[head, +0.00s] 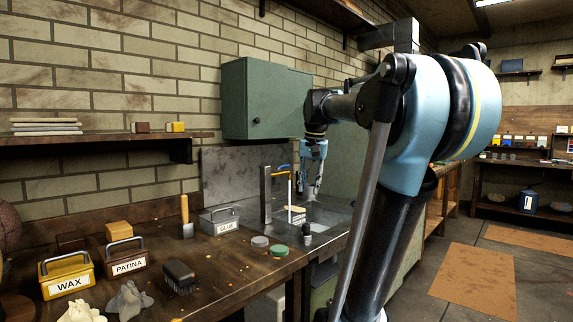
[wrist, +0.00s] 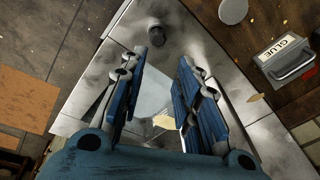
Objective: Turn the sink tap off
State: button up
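The sink (head: 325,217) is a grey metal unit with a recessed basin beside the wooden bench. The tap (head: 266,196) shows as a grey upright post with a yellow-and-blue part at its top. A thin pale vertical line below that part looks like running water, but I cannot be sure. My gripper (head: 312,188) points down above the sink, right of the tap. In the wrist view my gripper (wrist: 162,62) has its two blue fingers apart with nothing between them, over the basin (wrist: 156,90). The tap is not clearly visible there; the right finger may hide part of it.
A dark knob-like object (head: 307,232) stands at the sink's near edge. A green cabinet (head: 262,98) hangs above. A pale block (head: 297,211) is near the tap.

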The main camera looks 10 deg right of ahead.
jog(key=w+a+r+m, duration=0.3)
jog(key=w+r+m, duration=0.3)
jog(key=w+r, duration=1.7)
jog(key=shift+g+y, duration=0.3)
jog(key=shift+y, duration=0.1)
jog(key=w+f, duration=0.1)
jog(key=f, duration=0.5)
jog(key=w+a+f, duration=0.1)
jog(key=w+f, duration=0.1)
jog(key=f, duration=0.4)
jog(key=w+f, duration=0.2)
jog(key=f, duration=0.4)
jog(key=shift+a+f, duration=0.35)
grip_shut()
